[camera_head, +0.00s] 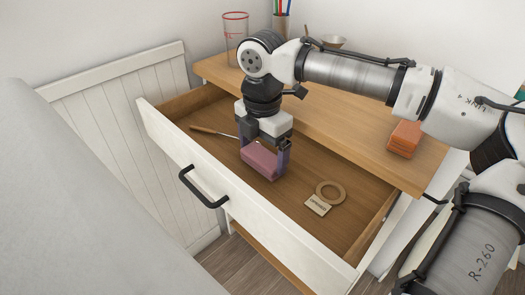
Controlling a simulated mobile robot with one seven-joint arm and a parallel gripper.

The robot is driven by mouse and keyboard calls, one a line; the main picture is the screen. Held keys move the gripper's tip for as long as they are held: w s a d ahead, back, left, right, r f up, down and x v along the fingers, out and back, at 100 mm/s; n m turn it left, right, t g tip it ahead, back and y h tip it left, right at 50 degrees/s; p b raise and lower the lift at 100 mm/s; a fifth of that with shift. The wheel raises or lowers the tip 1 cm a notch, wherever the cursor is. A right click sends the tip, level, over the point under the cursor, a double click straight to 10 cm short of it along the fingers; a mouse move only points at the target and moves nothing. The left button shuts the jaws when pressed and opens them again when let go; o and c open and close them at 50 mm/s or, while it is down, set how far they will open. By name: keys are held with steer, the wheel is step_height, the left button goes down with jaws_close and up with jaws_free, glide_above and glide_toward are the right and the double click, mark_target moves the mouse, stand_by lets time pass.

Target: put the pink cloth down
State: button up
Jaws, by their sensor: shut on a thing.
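The pink cloth (261,158) is a folded, block-like bundle in the camera_head view. My gripper (265,152) points down into the open drawer (275,203) and is shut on the cloth, with one finger on each side of it. The cloth is low inside the drawer, near its middle. I cannot tell whether its underside touches the drawer floor.
In the drawer, a wooden-handled tool (207,131) lies behind the cloth, and a tan ring (330,191) and small labelled tag (317,205) lie to the right. Bare floor separates them. Orange blocks (404,138) and a clear beaker (236,35) stand on the wooden top (340,115).

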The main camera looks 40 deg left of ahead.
mark_target(263, 155)
steer(key=shift+f, duration=0.15)
steer(key=o, duration=0.7)
step_height(263, 155, up, 12)
steer(key=p, duration=0.2)
